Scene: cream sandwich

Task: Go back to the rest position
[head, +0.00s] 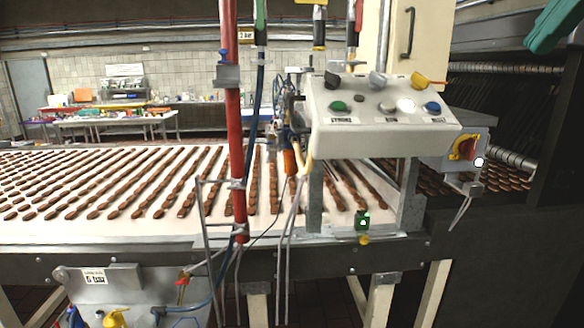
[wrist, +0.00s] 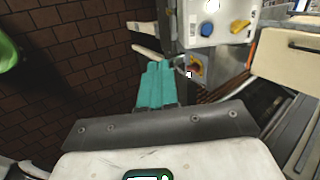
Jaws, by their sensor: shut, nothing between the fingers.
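My gripper (wrist: 157,75) shows in the wrist view as two teal fingers side by side, shut and empty. They point at a brown tiled surface, just left of the control box. In the head view, a teal part of my gripper (head: 553,27) shows at the top right corner, above and right of the control box (head: 385,115). Its fingers touch nothing that I can see. The rest of my arm is outside the head view.
A red and yellow switch (head: 465,148) sits right of the control box. A conveyor (head: 110,228) with rows of brown biscuits runs across the left and middle. A red pole (head: 235,150) stands before it. A dark machine housing (head: 510,250) fills the right side.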

